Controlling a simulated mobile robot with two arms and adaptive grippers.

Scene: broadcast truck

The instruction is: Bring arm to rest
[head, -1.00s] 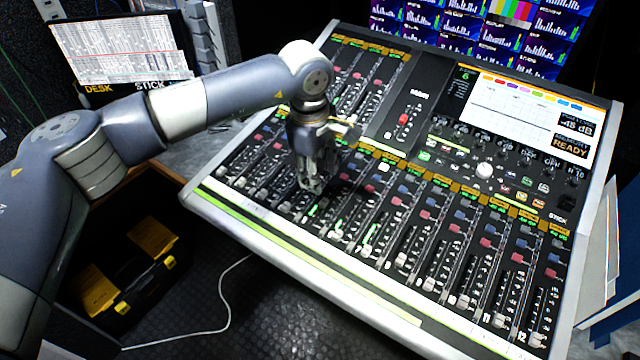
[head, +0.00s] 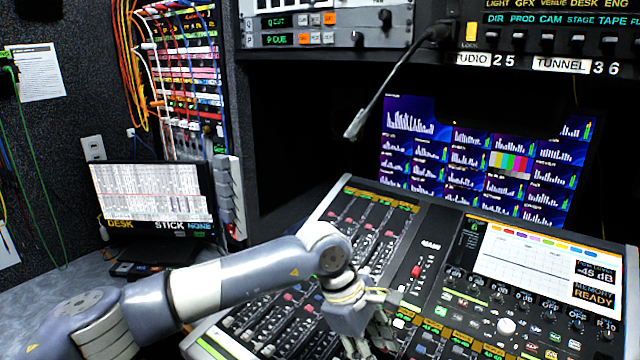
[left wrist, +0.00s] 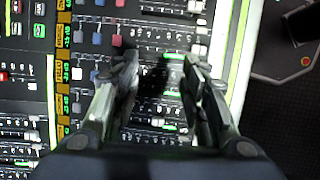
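My left arm comes in from the left in the head view and reaches over the mixing console (head: 440,262). Its gripper (head: 372,345) points down over the console's faders at the bottom of the picture, partly cut off by the frame edge. In the left wrist view the two fingers (left wrist: 160,85) stand apart with nothing between them, above the fader strips (left wrist: 170,125). Whether the fingertips touch the console is unclear. My right gripper is in neither view.
A gooseneck microphone (head: 372,100) hangs from the rack above the console. A monitor of level meters (head: 480,155) stands behind it. A laptop-like screen (head: 150,200) sits on the left desk (head: 45,305). Cables hang from a patch panel (head: 185,75).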

